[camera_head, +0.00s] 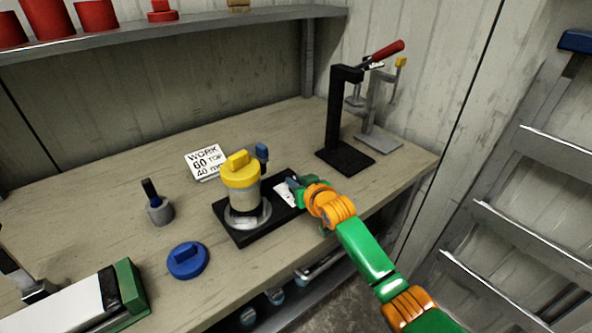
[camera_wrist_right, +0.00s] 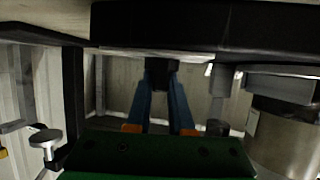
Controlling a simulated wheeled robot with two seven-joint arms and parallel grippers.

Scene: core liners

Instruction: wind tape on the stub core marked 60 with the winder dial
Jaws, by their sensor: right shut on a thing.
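The winder (camera_head: 240,238) is a black base on the bench. A pale stub core (camera_head: 243,203) stands upright on its round plate, under a yellow cap (camera_head: 239,170); no number on the core is legible. A white dial plate (camera_head: 285,193) lies at the base's right end. My right gripper (camera_head: 292,184) is at this plate. In the right wrist view its blue fingers (camera_wrist_right: 160,95) are shut on a small dark knob (camera_wrist_right: 162,72), apparently the winder dial; the knob is mostly hidden in the head view.
A card (camera_head: 206,162) reading WORK, 60 and 40 mm lies behind the winder. A blue knobbed disc (camera_head: 187,260) and a grey pot (camera_head: 160,211) stand left. A black press (camera_head: 343,120) with a red handle stands back right. A shelf (camera_head: 180,30) holds red parts.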

